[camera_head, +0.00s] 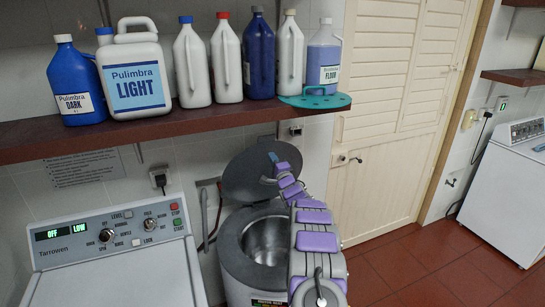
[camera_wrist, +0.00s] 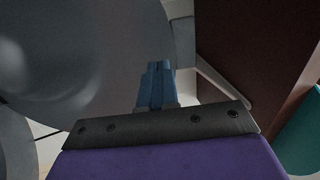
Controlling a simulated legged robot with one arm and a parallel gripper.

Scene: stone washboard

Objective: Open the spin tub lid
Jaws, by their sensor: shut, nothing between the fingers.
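The spin tub (camera_head: 235,262) is a grey round machine with a shiny metal drum (camera_head: 266,240) inside, below the shelf in the head view. Its round dark grey lid (camera_head: 243,172) stands raised and tilted back, so the drum's mouth is uncovered. My gripper (camera_head: 273,158) is at the lid's right part, with my arm reaching over the tub's right side. In the wrist view the blue fingers of my gripper (camera_wrist: 158,68) are together and empty, in front of the grey lid (camera_wrist: 80,60). I cannot tell whether they touch it.
A brown shelf (camera_head: 200,122) with several bottles and a teal item (camera_head: 314,101) hangs above the tub. Its underside (camera_wrist: 245,50) is close on the right in the wrist view. A white washer (camera_head: 115,270) stands left; a cream louvred door (camera_head: 385,170) is behind. Red floor is clear right.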

